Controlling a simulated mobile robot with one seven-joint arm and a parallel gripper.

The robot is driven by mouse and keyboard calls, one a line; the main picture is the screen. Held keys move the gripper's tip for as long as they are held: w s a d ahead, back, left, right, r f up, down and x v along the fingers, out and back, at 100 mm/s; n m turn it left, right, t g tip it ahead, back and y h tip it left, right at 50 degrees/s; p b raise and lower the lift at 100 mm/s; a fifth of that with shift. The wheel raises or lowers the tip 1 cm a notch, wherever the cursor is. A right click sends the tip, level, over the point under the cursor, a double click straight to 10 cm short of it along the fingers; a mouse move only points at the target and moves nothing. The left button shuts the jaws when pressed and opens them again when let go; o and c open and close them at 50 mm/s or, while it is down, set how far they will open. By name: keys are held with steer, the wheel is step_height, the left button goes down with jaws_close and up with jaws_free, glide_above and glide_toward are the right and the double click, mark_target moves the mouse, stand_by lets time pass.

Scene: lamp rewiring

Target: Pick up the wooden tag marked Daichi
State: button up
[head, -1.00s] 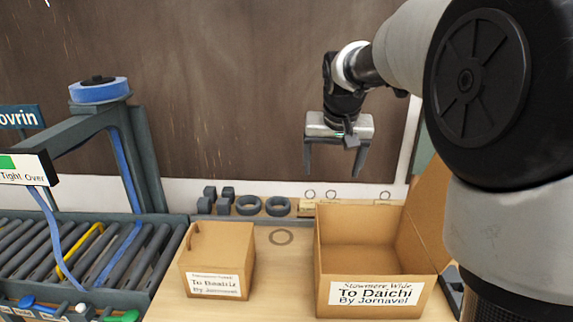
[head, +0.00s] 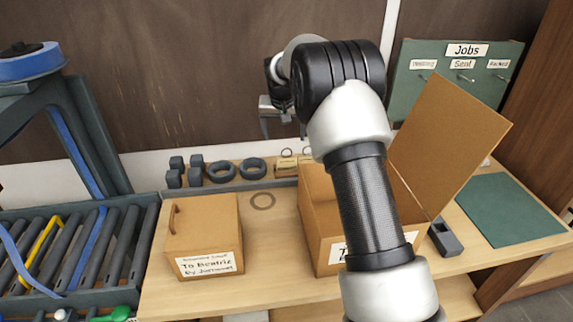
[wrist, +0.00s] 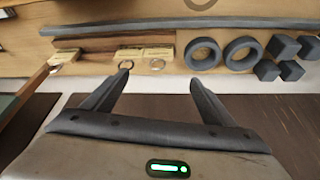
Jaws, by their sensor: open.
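Small pale wooden tags with metal rings lie on the ledge at the back of the table. In the head view, two show (head: 286,167), partly behind my arm. In the wrist view, a pair (wrist: 145,54) lies close together and another tag (wrist: 66,57) is apart. The writing is too small to read, so I cannot tell which is marked Daichi. My gripper (head: 283,130) is open and empty above the ledge, near the wall. In the wrist view its fingers (wrist: 160,78) point toward the pair, apart from it.
An open cardboard box (head: 318,240), its label mostly hidden by my arm, stands right of a closed box (head: 205,225) labelled To Beatriz. Grey rings (head: 221,171) and blocks (head: 175,170) sit left of the tags. A conveyor (head: 70,245) is at left, a green mat (head: 505,210) at right.

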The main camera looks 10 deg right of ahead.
glide_toward(286, 158)
steer(key=w+f, duration=0.1)
steer(key=w, duration=0.1)
steer(key=p+x, duration=0.1)
steer(key=x, duration=0.4)
steer(key=shift+d+f, duration=0.15)
steer(key=shift+f, duration=0.05)
steer(key=shift+s, duration=0.1)
steer(key=c, duration=1.4)
